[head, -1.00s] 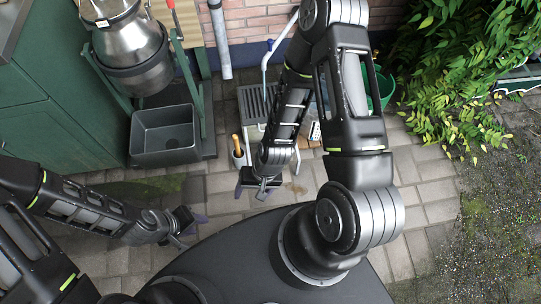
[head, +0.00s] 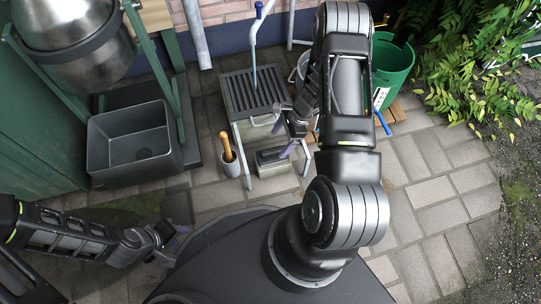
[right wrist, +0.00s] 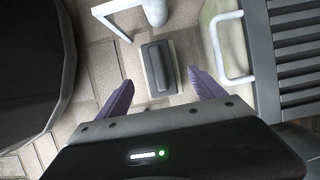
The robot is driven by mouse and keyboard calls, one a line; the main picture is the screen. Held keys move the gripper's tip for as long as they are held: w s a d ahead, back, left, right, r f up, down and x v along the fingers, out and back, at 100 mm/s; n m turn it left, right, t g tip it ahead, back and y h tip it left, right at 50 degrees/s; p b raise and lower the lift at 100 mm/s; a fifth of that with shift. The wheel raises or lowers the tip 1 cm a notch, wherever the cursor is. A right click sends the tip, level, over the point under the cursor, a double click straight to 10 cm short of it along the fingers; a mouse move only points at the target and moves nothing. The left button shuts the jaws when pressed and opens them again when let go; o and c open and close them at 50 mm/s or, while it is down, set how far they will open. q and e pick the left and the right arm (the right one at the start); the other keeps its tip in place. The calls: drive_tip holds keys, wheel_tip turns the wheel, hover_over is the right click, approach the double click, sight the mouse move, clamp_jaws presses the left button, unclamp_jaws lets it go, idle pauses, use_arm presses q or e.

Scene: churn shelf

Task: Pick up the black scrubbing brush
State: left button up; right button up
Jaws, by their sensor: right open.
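The black scrubbing brush, a dark oblong on a paler base, appears to be the small block (head: 272,158) low down at the front of the slatted metal shelf in the head view. In the right wrist view the brush (right wrist: 161,67) lies just ahead of and between the fingertips. My right gripper (right wrist: 158,80) is open, its two purple fingers apart and empty. In the head view the right gripper (head: 285,138) hangs above the brush, partly covering the shelf's corner. My left gripper (head: 177,240) is at lower left, away from the brush; its jaw opening is unclear.
The slatted shelf (head: 240,92) has pale metal legs close to the brush. A white bar (right wrist: 120,8) and a looped handle (right wrist: 224,48) flank the fingers. A cup with a wooden-handled tool (head: 229,160) stands left. A dark bin (head: 130,150) and green bucket (head: 395,65) stand further out.

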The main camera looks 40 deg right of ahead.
sight(274, 150)
drive_tip(key=shift+b+x, duration=0.55)
drive_tip(key=shift+x, duration=0.7)
drive_tip(key=b+x, duration=0.3)
drive_tip(key=x, duration=0.2)
drive_tip(key=shift+s+f, duration=0.15)
drive_tip(key=shift+f, duration=0.05)
drive_tip(key=c, duration=1.6)
drive_tip(key=shift+o, duration=0.2)
drive_tip(key=shift+r, duration=0.1)
